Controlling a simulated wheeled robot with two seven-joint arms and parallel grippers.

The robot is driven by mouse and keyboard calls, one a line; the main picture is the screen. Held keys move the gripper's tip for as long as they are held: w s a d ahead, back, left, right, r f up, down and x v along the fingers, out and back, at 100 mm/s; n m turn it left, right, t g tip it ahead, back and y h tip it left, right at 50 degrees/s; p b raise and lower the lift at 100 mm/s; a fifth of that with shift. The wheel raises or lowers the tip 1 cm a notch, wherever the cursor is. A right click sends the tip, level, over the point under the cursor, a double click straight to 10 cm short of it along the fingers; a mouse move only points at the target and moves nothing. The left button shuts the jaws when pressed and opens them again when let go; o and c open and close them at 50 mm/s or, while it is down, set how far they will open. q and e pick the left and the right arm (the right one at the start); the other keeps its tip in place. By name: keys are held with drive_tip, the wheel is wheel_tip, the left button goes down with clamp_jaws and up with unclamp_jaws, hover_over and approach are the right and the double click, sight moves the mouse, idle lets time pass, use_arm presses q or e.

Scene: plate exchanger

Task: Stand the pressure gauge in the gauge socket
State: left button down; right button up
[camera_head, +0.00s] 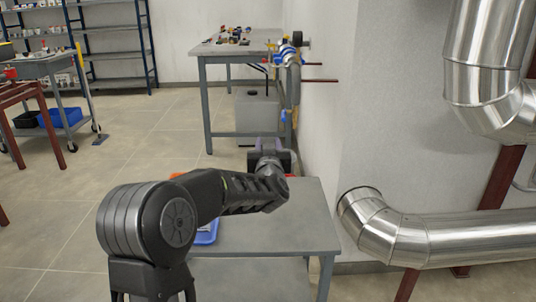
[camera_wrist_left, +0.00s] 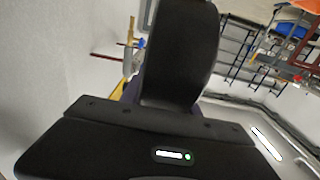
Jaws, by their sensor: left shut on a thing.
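My left gripper (camera_head: 268,150) is over the far end of the near grey table, seen from behind. It is shut on a dark, rounded body, likely the pressure gauge (camera_wrist_left: 180,50), which fills the upper middle of the left wrist view. The gauge's dial face does not show, and its lower part is hidden behind the gripper housing. In the head view my own arm and wrist hide most of it. I cannot make out the gauge socket in either view. My right gripper is not in view.
The near grey table (camera_head: 270,232) carries a blue tray (camera_head: 207,233), partly hidden by my arm. A wall and large silver pipes (camera_head: 440,238) stand at the right. A farther workbench (camera_head: 225,48) holds small parts. Open floor lies at the left.

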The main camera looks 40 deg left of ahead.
use_arm(q)
drive_tip(key=shift+r, duration=1.3)
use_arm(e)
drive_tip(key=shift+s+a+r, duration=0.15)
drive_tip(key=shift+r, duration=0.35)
